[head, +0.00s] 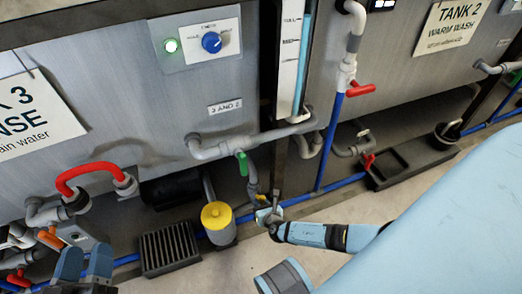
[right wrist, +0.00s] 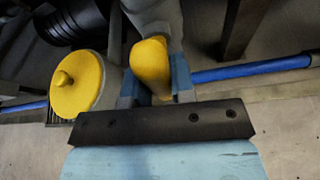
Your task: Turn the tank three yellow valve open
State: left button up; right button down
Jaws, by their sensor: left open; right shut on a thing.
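The yellow valve handle (right wrist: 152,62) sits between the two blue fingers of my right gripper (right wrist: 155,88) in the right wrist view. It is below a grey pipe fitting. In the head view my right gripper (head: 266,214) is low in front of the tanks, shut on this handle, which is mostly hidden there. My left gripper (head: 84,264) is open and empty at the lower left. The tank 3 sign (head: 34,115) hangs at the left. I cannot tell from these views how far the valve is turned.
A yellow-lidded canister (head: 217,217) stands just left of my right gripper. A green valve handle (head: 242,162) is above it. A floor grate (head: 168,250), a red hose (head: 88,172), red handles (head: 358,90) and a blue pipe (head: 300,199) are nearby. The floor in front is clear.

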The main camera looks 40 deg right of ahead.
pick_arm(q)
jog(key=shift+s+r+t+p, duration=0.1)
jog(key=shift+r+t+p, duration=0.35)
jog(key=shift+r, duration=0.45)
pick_arm(e)
jog(key=shift+n+h, duration=0.4)
jog(key=shift+n, duration=0.2)
jog(key=c, duration=1)
grip_release()
jog(key=shift+o, duration=0.2)
pick_arm(q)
jog(key=shift+a, duration=0.1)
